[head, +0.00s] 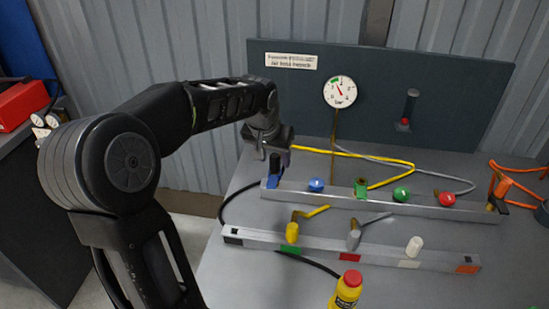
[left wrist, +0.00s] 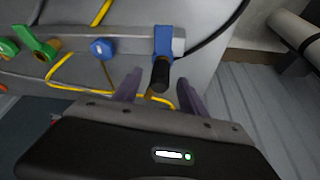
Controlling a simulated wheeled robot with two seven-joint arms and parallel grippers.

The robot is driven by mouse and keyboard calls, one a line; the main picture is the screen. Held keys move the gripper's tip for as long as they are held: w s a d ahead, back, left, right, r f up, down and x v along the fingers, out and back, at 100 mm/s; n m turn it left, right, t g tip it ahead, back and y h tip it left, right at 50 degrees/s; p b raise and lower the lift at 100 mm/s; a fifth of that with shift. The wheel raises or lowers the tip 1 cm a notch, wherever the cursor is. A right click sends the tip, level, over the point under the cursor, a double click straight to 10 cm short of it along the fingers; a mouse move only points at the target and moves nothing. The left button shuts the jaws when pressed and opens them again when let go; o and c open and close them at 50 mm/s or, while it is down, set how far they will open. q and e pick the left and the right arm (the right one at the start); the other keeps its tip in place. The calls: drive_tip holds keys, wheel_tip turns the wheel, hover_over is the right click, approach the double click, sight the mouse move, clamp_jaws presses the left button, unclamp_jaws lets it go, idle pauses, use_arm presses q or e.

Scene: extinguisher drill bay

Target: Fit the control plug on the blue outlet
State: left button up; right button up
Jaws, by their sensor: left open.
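A blue fitting (head: 273,182) with a black cylinder (head: 275,163) on it stands at the left end of the rear metal rail. In the left wrist view, the blue fitting (left wrist: 163,40) and black cylinder (left wrist: 160,74) show close up. I cannot tell for sure which part is the control plug. A round blue knob (head: 316,184) sits to its right and also shows in the left wrist view (left wrist: 102,47). My left gripper (left wrist: 157,92) is open, its fingers on either side of the black cylinder's end, with nothing visibly clamped. My right gripper is not in view.
The rear rail (head: 335,199) also carries green and red fittings. The front rail (head: 325,249) holds yellow, grey and white pieces. A yellow hose (head: 385,160) runs behind the rear rail.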

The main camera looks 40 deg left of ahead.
use_arm(q)
drive_tip(key=v, duration=0.7)
idle(0.5)
